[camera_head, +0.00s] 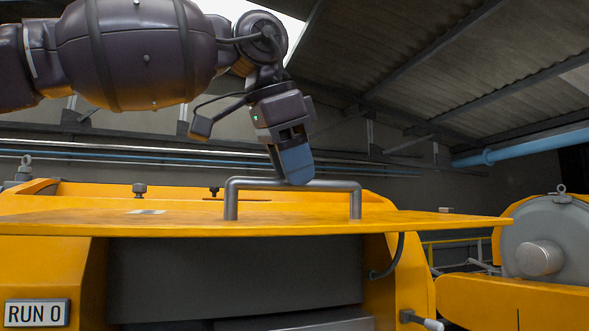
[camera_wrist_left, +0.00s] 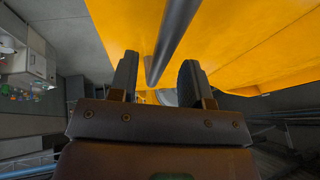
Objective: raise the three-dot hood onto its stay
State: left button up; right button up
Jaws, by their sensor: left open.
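The yellow hood (camera_head: 180,224) lies across the machine in the head view, seen nearly edge-on, with a dark opening below its front edge. A grey bar handle (camera_head: 290,185) stands on its top on two posts. My left gripper (camera_head: 296,180) comes down from above at the handle's bar. In the left wrist view the two dark fingers (camera_wrist_left: 158,78) are apart, with the handle bar (camera_wrist_left: 176,38) running between them and the yellow hood (camera_wrist_left: 235,45) behind. I cannot tell whether the fingers touch the bar. No dots or stay can be made out. My right gripper is not in view.
A "RUN 0" plate (camera_head: 37,313) is on the yellow body at lower left. A small lever (camera_head: 422,320) sticks out at lower right. Another yellow machine with a grey round housing (camera_head: 550,240) stands at right. Blue pipes run along the back wall.

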pick_arm(q)
jog(key=shift+w+d+f, duration=0.1)
jog(key=shift+w+f, duration=0.15)
jog(key=shift+f, duration=0.25)
grip_shut()
jog(key=shift+r, duration=0.15)
jog(key=shift+w+r, duration=0.25)
jog(key=shift+r, duration=0.8)
